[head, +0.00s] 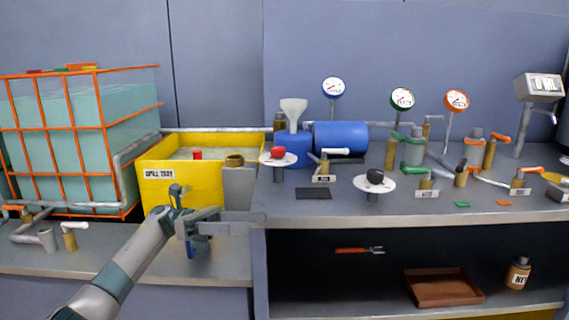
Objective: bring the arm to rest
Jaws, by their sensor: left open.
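My left arm comes in from the lower left. Its gripper (262,222) is open, with its fingers pointing right, in front of the bench edge and below the yellow spill tray (183,190). Nothing shows between the fingers. A small blue part (190,248) shows just below the gripper's wrist; I cannot tell whether it belongs to the gripper. My right gripper is not in view.
The right bench (330,207) bears a blue drum (341,137), a white funnel (293,110), valves and gauges (333,88). An orange-caged tank (70,140) stands left. The shelf below holds a brown tray (443,288), a bottle (518,272) and a red-handled tool (352,250).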

